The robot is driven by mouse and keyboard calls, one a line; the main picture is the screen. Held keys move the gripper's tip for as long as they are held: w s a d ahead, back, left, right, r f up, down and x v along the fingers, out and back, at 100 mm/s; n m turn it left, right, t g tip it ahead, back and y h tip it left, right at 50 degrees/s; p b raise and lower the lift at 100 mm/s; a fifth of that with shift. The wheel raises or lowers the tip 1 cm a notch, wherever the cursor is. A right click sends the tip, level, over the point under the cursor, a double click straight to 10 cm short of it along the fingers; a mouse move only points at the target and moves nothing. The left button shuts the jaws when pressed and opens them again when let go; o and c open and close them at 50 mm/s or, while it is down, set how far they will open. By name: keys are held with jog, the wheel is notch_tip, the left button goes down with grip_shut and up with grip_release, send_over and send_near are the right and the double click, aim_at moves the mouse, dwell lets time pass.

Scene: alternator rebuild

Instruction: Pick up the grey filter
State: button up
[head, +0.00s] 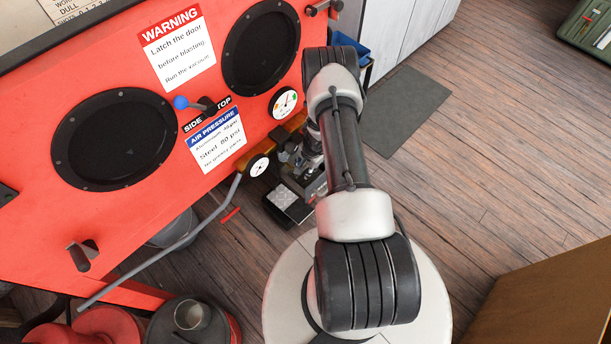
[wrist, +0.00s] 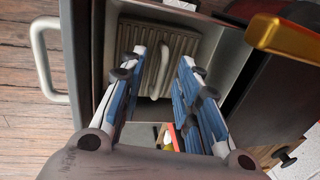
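The grey filter (wrist: 172,42) is a ribbed panel with a pale loop handle, sitting inside an open metal housing (wrist: 218,45) in the wrist view. My gripper (wrist: 162,57) is open, its two blue-padded fingers pointing into the housing. The handle shows between the fingertips, with nothing visibly gripped. The fingers cover parts of the filter's left and right sides. I cannot tell whether the fingertips touch the filter. In the head view my arm hides most of the gripper area, and I cannot make out the filter there.
The red blasting cabinet (head: 55,120) fills the left of the head view. A yellow bar (wrist: 285,38) sits near the housing's right side. A curved grey handle (wrist: 42,60) stands out at its left. A dark mat (head: 405,115) and open wood floor lie to the right.

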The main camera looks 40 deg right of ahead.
jog(key=shift+f, duration=0.1)
grip_shut()
dwell(0.3)
dwell(0.4)
